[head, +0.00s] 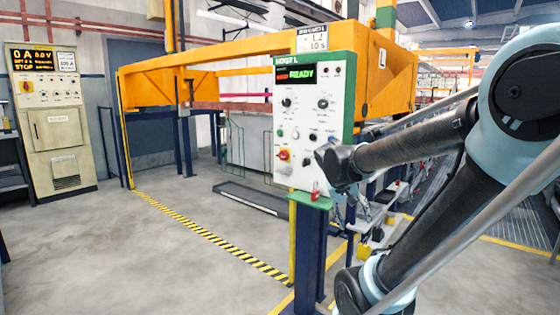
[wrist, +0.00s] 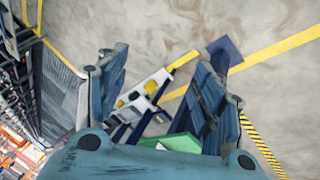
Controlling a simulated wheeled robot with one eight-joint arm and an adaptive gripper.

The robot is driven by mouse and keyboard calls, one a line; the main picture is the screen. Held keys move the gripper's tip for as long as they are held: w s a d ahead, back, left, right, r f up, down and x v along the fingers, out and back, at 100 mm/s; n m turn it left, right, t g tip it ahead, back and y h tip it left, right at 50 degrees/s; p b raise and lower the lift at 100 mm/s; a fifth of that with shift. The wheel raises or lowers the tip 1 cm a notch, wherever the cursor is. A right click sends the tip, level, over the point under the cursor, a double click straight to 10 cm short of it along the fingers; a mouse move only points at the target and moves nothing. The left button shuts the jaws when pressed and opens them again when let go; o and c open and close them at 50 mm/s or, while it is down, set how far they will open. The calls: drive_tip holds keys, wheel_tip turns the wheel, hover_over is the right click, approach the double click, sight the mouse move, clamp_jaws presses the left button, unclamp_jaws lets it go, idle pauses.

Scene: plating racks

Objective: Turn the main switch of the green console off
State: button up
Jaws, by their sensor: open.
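The green console (head: 347,110) stands on a blue post in the middle of the head view, with a white front panel and a lit display reading READY. In the wrist view a green edge (wrist: 172,142), likely the console's, shows low between the fingers. My gripper (head: 345,208) hangs pointing down beside the console's lower right edge, apart from the switch. The wrist view shows my gripper (wrist: 158,85) open and empty. The switch is not visible there.
A beige cabinet (head: 52,125) with its own display and red switch stands at the far left. An orange gantry frame (head: 240,60) rises behind the console. A low dark tray (head: 250,198) lies on the floor. Grey floor (head: 150,260) left of the console is clear, crossed by striped tape.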

drive_tip(key=w+a+r+m+t+h, duration=0.1)
drive_tip(key=w+a+r+t+h, duration=0.25)
drive_tip(key=w, duration=0.85)
drive_tip(key=m+t+h, duration=0.4)
drive_tip(key=t, duration=0.3)
approach(280, 157)
drive_tip(key=x, duration=1)
drive_tip(key=shift+c, duration=0.3)
drive_tip(key=c, duration=0.8)
